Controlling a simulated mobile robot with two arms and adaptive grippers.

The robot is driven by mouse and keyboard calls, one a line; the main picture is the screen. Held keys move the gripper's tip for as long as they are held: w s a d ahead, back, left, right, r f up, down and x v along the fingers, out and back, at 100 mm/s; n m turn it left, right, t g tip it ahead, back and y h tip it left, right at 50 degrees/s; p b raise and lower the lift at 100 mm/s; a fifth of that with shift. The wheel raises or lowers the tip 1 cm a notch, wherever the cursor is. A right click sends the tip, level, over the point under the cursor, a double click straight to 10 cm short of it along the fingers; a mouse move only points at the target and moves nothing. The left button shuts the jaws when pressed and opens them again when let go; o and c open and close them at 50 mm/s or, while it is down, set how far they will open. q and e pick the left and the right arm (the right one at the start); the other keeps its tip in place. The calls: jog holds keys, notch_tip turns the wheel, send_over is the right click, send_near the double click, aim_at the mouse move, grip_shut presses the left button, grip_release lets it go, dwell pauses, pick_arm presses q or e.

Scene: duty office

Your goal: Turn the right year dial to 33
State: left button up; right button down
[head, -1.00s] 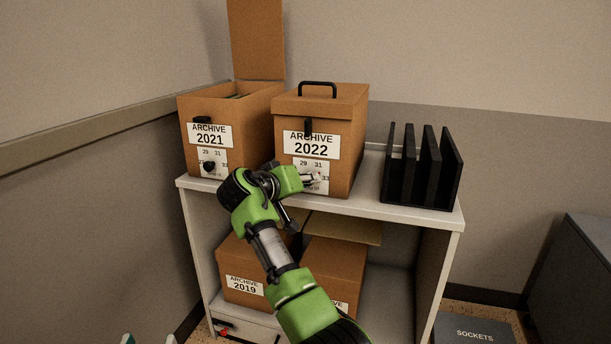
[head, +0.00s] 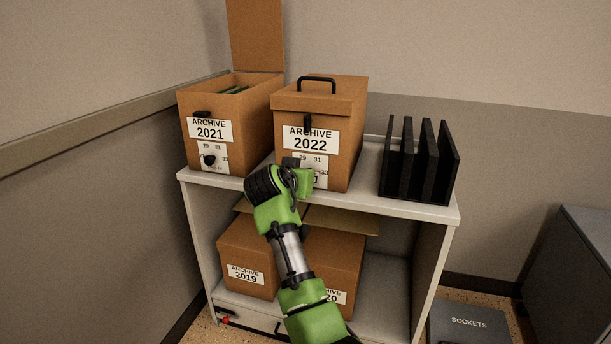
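The right box, labelled ARCHIVE 2022 (head: 352,135), stands closed on the shelf top. Its dial plate (head: 319,160) shows 29, 31 and 33. The right dial's knob is hidden behind my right gripper (head: 305,178), which is at the plate. The wrist hides the fingertips, so I cannot see whether they are open or hold the knob, nor where the dial points. The left box, ARCHIVE 2021 (head: 264,118), has its lid up and a similar plate with a black knob (head: 209,160). My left gripper is not in view.
A black file rack (head: 428,165) stands right of the boxes on the white shelf unit (head: 400,205). Boxes ARCHIVE 2019 (head: 247,250) and another (head: 340,265) sit below. A wall is close on the left. A dark SOCKETS box (head: 468,325) is on the floor.

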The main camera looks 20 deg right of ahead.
aim_at(326, 126)
jog(key=shift+f, duration=0.15)
jog(key=c, duration=1.8)
grip_release()
notch_tip(326, 126, up, 10)
jog(key=shift+r, duration=0.1)
jog(key=shift+a, duration=0.1)
